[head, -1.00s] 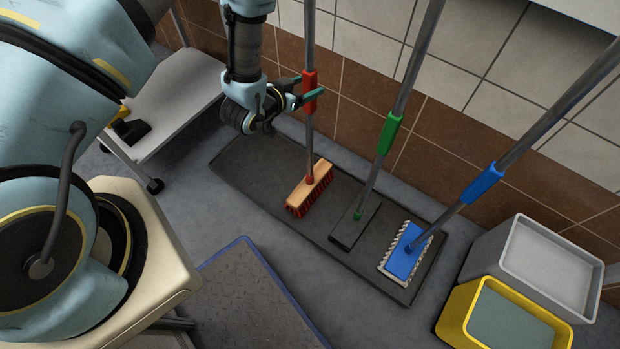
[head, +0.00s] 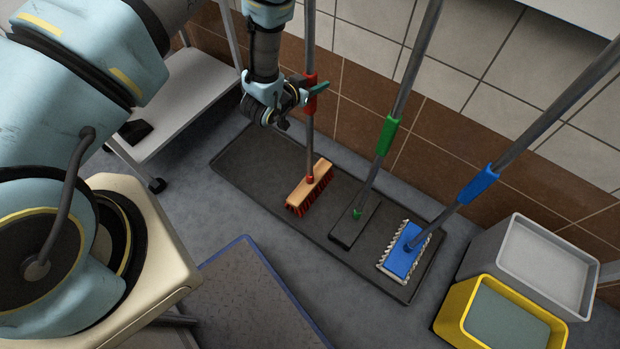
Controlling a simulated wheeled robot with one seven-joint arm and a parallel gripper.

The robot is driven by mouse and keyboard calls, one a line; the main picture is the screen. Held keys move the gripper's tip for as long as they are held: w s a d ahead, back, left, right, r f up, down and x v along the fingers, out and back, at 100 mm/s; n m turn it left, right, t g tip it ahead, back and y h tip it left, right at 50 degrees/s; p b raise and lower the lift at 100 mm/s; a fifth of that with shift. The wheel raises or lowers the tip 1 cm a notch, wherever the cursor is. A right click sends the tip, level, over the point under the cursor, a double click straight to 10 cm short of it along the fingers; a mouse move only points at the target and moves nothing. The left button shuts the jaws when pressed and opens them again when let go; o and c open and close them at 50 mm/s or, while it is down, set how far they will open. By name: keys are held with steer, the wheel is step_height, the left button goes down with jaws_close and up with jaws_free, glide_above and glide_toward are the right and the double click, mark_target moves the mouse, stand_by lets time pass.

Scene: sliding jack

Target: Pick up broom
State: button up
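The broom has a grey handle with a red grip (head: 310,104) and a wooden head with red bristles (head: 310,188). It stands upright, head down, on a dark mat (head: 250,168) by the wall. My gripper (head: 314,90) is at the height of the red grip, coming from the left. One finger crosses in front of the grip, and the other is largely hidden. I cannot tell whether the fingers touch the handle or have closed.
A squeegee with a green grip (head: 387,135) and a mop with a blue grip (head: 478,184) stand to the right. Grey (head: 545,262) and yellow (head: 455,310) bins are at the lower right. A white cart (head: 190,95) stands at left, near my arm.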

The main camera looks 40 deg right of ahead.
jaws_close()
steer(key=shift+r, duration=0.15)
stand_by(0.4)
